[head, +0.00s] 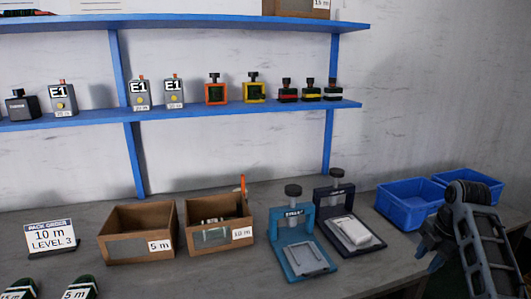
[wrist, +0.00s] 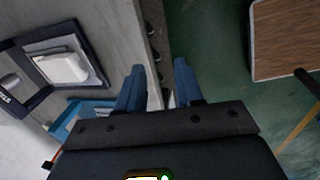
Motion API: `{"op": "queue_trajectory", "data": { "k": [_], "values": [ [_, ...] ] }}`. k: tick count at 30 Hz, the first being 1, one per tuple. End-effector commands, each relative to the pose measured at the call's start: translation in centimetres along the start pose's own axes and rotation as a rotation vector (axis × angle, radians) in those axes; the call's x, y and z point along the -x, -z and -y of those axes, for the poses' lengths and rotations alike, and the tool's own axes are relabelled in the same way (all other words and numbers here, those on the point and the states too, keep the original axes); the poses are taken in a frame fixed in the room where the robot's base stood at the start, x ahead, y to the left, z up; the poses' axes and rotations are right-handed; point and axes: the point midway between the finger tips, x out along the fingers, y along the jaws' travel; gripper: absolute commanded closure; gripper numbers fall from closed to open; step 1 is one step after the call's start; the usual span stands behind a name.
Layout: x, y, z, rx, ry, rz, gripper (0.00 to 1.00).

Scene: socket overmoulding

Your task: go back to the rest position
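My gripper (wrist: 157,72) shows in the wrist view with its two blue fingers apart and nothing between them. It hangs past the front edge of the grey bench, with the green floor below to the right. In the head view my arm (head: 478,235) is at the far right, in front of the blue bins.
On the bench (head: 345,282) stand a teal press (head: 302,258), a dark press (head: 368,240) holding a white block, two blue bins (head: 405,211) (head: 462,183) and two brown boxes (head: 120,250) (head: 200,246). A blue shelf (head: 230,109) holds several small devices. A brown-topped table (wrist: 285,40) stands across the floor.

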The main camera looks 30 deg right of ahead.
Motion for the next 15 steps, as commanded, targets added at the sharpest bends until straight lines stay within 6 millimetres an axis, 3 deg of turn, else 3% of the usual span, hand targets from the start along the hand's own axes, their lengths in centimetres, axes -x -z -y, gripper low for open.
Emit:
{"op": "queue_trajectory", "data": {
  "k": [8,15],
  "values": [
    [-2.5,3.3,-0.1,-0.051,-0.049,-0.001,0.64],
    [-5.6,7.7,0.3,-0.135,-0.116,-0.008,0.64]
  ]
}}
